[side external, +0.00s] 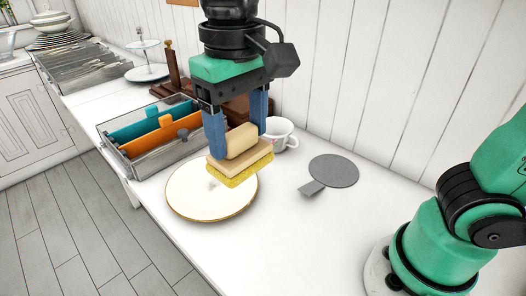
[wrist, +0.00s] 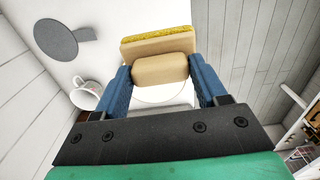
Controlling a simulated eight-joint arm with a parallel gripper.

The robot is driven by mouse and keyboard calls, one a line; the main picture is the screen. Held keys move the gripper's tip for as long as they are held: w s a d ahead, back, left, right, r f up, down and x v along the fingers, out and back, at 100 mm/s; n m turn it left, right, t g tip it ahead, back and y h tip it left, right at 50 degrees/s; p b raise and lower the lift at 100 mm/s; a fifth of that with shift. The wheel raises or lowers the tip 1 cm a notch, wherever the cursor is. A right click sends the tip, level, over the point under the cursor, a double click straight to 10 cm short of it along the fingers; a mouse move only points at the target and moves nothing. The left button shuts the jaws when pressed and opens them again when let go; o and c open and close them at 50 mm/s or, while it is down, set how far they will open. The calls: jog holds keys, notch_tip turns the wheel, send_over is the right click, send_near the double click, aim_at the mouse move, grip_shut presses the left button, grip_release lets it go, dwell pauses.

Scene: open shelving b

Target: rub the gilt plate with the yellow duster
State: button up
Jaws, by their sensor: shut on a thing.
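The yellow duster (side external: 240,170) has a tan block handle and a tan board with a yellow pad underneath. My gripper (side external: 240,142) is shut on its handle, with a blue finger on each side. The duster is slightly tilted, over the right part of the gilt plate (side external: 188,196), a white plate with a thin gold rim. I cannot tell if the pad touches the plate. In the wrist view the duster (wrist: 158,43) sits between the fingertips of my gripper (wrist: 160,70). Only a small part of the plate (wrist: 160,95) shows there, behind the handle.
A white cup (side external: 281,133) stands behind the duster, and a grey round paddle (side external: 334,171) lies to the right. A metal bin (side external: 150,167) with teal and orange dividers is left of the plate.

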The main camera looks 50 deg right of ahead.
jog(key=w+d+f, duration=0.2)
jog(key=w+f, duration=0.4)
jog(key=w, duration=0.3)
jog(key=w+d+f, duration=0.2)
jog(key=w+f, duration=0.3)
jog(key=w, duration=0.3)
jog(key=shift+a+f, duration=0.2)
jog(key=shift+f, duration=3.05)
jog(key=shift+s+d+f, duration=0.25)
jog(key=shift+d+f, duration=0.15)
jog(key=shift+f, duration=0.15)
jog(key=shift+s+d, duration=0.8)
jog(key=shift+d, duration=0.3)
jog(key=w+a, duration=0.2)
jog(key=shift+a, duration=0.4)
jog(key=shift+w+a+r, duration=0.1)
jog(key=shift+r, duration=0.05)
notch_tip(320, 180, up, 8)
